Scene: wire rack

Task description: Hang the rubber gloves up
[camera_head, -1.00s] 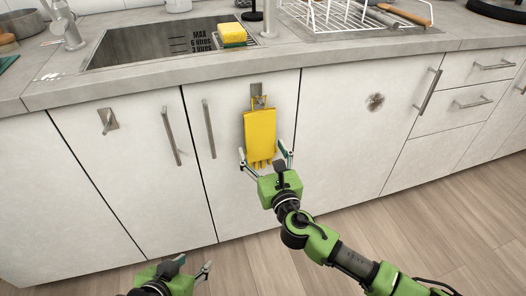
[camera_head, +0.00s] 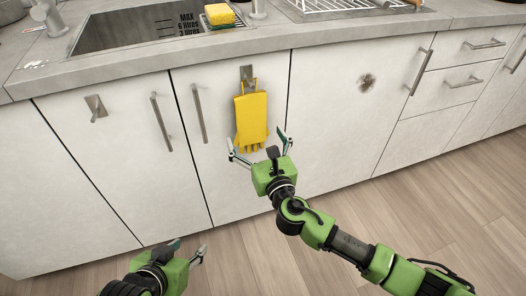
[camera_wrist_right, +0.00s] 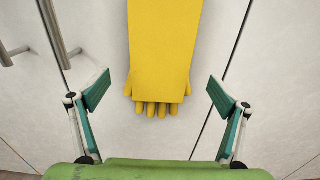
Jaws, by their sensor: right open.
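The yellow rubber gloves (camera_head: 251,114) hang flat against a white cabinet door, fingers down. A loop at their top is on the metal hook (camera_head: 247,73). My right gripper (camera_head: 257,141) is open just below and in front of the gloves, its fingertips apart on either side of their lower end. In the right wrist view, the gloves (camera_wrist_right: 163,50) hang between and beyond the spread fingers, apart from both. My left gripper (camera_head: 186,250) is low at the left, its fingers apart and empty, away from the gloves.
Another hook (camera_head: 96,107) is on the door further left, with bar handles (camera_head: 160,122) nearby. A round metal piece (camera_head: 367,83) is on the door to the right. Above, the counter holds a sink (camera_head: 140,35), a sponge (camera_head: 219,15) and a wire rack (camera_head: 330,5). The wooden floor is clear.

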